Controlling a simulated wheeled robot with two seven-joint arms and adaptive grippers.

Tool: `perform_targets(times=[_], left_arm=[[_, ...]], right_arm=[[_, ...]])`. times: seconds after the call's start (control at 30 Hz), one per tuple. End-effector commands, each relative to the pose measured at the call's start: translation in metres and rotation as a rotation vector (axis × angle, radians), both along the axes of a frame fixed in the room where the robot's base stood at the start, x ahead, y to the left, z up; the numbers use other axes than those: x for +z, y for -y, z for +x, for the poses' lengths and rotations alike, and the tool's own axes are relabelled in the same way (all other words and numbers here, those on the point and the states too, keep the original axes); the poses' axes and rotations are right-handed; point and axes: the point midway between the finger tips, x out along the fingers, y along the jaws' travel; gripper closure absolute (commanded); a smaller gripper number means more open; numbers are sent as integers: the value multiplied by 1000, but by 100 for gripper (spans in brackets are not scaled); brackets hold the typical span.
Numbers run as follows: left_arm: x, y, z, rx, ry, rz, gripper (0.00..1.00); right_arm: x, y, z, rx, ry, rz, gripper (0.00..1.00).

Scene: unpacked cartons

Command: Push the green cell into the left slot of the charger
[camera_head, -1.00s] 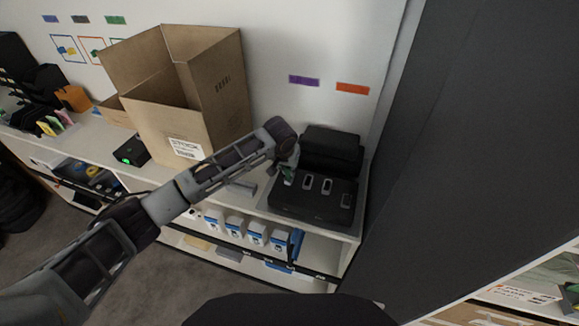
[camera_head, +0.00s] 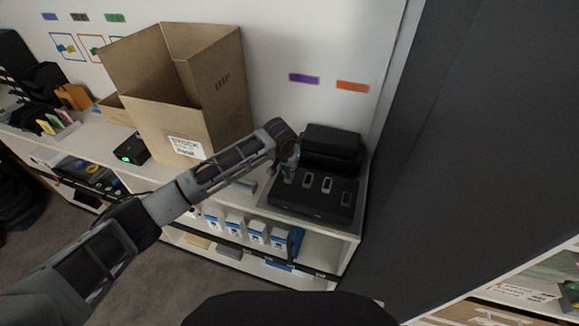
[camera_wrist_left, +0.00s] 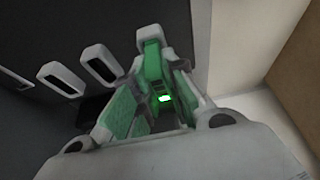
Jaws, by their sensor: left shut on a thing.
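The charger (camera_head: 300,208) is a black box on the right end of the white shelf top, with several light-rimmed slots in a row. My left gripper (camera_head: 289,173) reaches down over its leftmost slot. In the left wrist view the left gripper (camera_wrist_left: 160,100) is shut on the green cell (camera_wrist_left: 153,64), with a finger on either side. A small bright green light shows between the fingers. A pale rim shows behind the cell's top. The fingers hide the cell's lower end, so I cannot tell how deep it sits. My right gripper is out of view.
Two empty slots (camera_wrist_left: 61,79) lie beside the gripper in the left wrist view. A black case (camera_head: 331,146) stands behind the charger. A dark tall panel (camera_head: 450,150) closes off the right.

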Motion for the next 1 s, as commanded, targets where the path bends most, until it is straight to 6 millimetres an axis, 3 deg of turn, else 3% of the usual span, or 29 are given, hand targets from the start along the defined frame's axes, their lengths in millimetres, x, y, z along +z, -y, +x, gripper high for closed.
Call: perform_targets(times=[0.03,0.07,0.23,0.67,1.0], left_arm=[[0,0,0,0,1,0,100],[0,0,0,0,1,0,84],[0,0,0,0,1,0,62],[2,0,-1,0,1,0,61],[26,-3,-10,0,2,-1,61]], right_arm=[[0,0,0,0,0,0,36],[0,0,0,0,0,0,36],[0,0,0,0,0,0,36],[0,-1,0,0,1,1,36],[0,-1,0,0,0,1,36]])
